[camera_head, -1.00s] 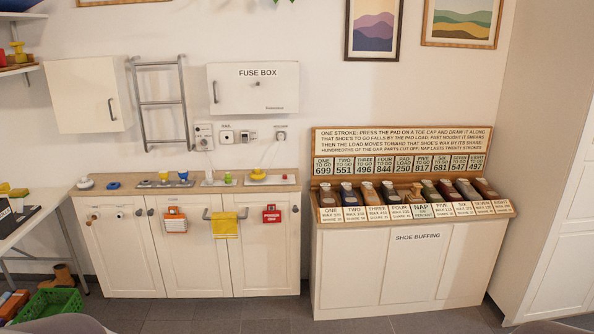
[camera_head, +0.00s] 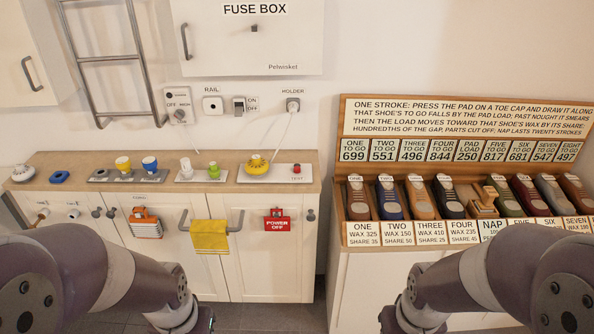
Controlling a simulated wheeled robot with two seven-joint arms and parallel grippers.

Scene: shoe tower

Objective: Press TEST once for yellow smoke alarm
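The round yellow smoke alarm (camera_head: 257,165) sits on a long white plate (camera_head: 277,174) at the right end of the wooden counter. A small red button (camera_head: 296,168) stands on the same plate to its right, above a small label that seems to read TEST. Both of my arms come in from the bottom corners, well in front of the counter. They bend down out of the picture, and my gripper fingers are below the bottom edge. Neither arm touches the alarm or the button.
A white round device (camera_head: 23,173), a blue ring (camera_head: 60,177), yellow and blue knobs and a green-topped item (camera_head: 214,170) share the counter (camera_head: 130,160). A thin cord runs from the wall holder (camera_head: 293,105). The shoe stand (camera_head: 337,215) is at right.

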